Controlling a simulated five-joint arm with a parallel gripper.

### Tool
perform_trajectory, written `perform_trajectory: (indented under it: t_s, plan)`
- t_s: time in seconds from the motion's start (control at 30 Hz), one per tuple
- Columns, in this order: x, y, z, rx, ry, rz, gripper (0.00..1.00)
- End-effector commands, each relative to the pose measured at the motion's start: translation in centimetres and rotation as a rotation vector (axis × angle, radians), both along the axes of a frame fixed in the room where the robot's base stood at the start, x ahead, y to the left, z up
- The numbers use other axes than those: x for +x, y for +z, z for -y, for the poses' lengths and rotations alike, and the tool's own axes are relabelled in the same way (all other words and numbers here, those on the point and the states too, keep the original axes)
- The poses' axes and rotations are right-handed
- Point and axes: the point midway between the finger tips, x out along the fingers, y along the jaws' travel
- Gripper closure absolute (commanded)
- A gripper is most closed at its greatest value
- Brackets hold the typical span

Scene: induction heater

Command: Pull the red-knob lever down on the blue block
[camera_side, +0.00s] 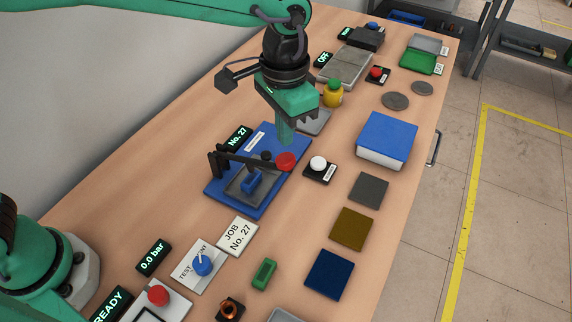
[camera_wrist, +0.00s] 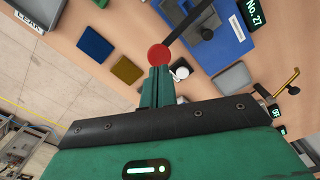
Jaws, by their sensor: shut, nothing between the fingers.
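The blue block (camera_side: 266,195) is a flat blue base near the middle of the table, and part of it shows in the wrist view (camera_wrist: 230,45). A dark lever arm (camera_side: 250,161) spans it and ends in a red knob (camera_side: 286,161). In the wrist view the red knob (camera_wrist: 159,54) is just beyond my fingertips. My gripper (camera_side: 285,138) is green, pointing down, its fingers together and empty, just above the knob in the side view. It also shows in the wrist view (camera_wrist: 158,72). I cannot tell whether the fingertips touch the knob.
A white-button box (camera_side: 318,167) stands close right of the knob. A blue-covered box (camera_side: 387,138) is farther right. A yellow object with a green top (camera_side: 333,94) stands behind my gripper. Coloured square plates (camera_side: 352,229) lie along the front right.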

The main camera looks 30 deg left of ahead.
Motion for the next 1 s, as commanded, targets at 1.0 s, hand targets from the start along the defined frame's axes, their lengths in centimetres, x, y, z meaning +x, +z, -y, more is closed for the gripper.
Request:
perform_trajectory:
  t_s: [1.0]
  plan:
    - [0.0,3.9,-0.5,-0.003,0.006,0.004,1.00]
